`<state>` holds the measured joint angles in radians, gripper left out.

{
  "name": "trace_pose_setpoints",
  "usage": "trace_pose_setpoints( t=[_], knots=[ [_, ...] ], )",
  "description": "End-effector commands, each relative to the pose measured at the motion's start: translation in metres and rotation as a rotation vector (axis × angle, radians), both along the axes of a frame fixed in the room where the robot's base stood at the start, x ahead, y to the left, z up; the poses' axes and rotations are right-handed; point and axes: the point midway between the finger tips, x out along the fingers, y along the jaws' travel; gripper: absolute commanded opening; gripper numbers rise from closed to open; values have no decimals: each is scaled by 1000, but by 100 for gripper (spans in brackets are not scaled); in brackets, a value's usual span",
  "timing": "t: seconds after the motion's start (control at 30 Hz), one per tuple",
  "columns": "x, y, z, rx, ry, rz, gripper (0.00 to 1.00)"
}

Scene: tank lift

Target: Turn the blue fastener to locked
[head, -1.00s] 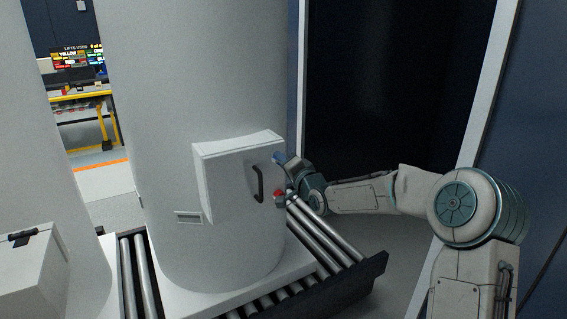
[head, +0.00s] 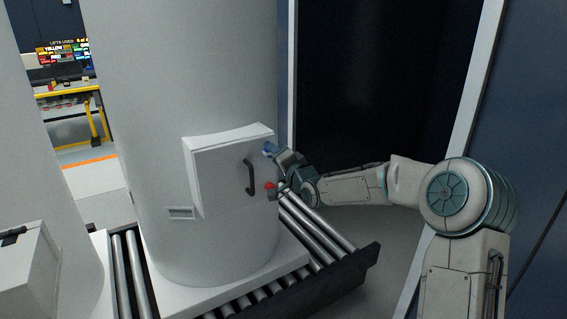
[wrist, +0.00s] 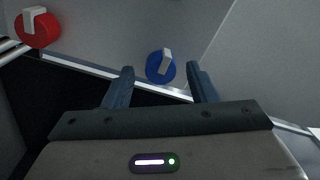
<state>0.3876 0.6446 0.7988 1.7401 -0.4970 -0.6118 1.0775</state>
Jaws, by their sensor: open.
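The blue fastener (wrist: 160,66) is a round blue knob with a light grey bar across it, set on the panel's edge. In the wrist view it lies ahead of and between the two fingers of my gripper (wrist: 160,82), which is open and does not appear to hold it. In the head view the blue fastener (head: 269,149) is at the panel's upper right corner, with my gripper (head: 276,156) beside it on the right. The red fastener (wrist: 38,27) sits at upper left in the wrist view; it also shows in the head view (head: 269,187), below the blue one.
The white panel box (head: 222,165) with a black handle (head: 249,177) is on a large white tank (head: 185,80). The tank stands on a roller conveyor (head: 310,228). A second tank (head: 35,150) is at left. A dark doorway (head: 375,80) lies behind my arm.

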Motion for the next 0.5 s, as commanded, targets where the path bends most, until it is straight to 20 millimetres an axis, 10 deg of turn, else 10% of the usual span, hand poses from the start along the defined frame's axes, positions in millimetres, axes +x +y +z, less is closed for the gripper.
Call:
trace_pose_setpoints(
  t=[0.5],
  knots=[
    [-74, -52, -4, -4, 0, -5, 52]
  ],
)
